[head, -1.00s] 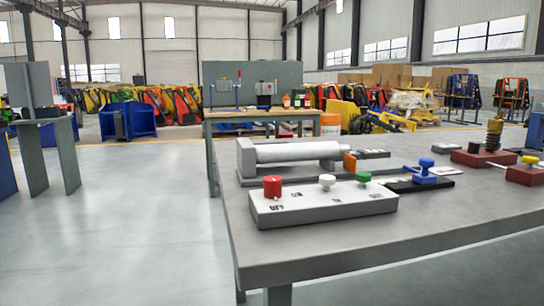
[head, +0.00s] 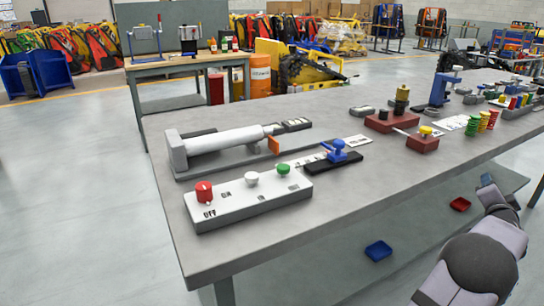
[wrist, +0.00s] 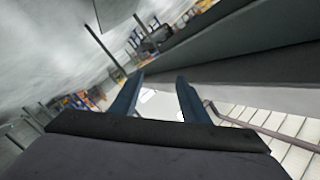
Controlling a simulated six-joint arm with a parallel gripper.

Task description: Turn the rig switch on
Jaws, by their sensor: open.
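The switch box (head: 250,195) is a long pale box on the near left part of the grey table. A red knob (head: 204,192) stands at its left end, with the word OFF in front of it and ON to its right. A white knob (head: 252,178) and a green knob (head: 283,169) stand further along it. My gripper (wrist: 158,82) shows in the wrist view with two dark blue fingers apart and nothing between them. My arm is at the lower right of the head view, beyond the table's front edge and well away from the box.
A white cylinder rig (head: 215,142) lies behind the box. A blue-handled lever on a black base (head: 335,158) is to its right. Red blocks (head: 392,121) stand further right. A blue tray (head: 378,251) and a red tray (head: 460,204) are below the tabletop. The table's front strip is clear.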

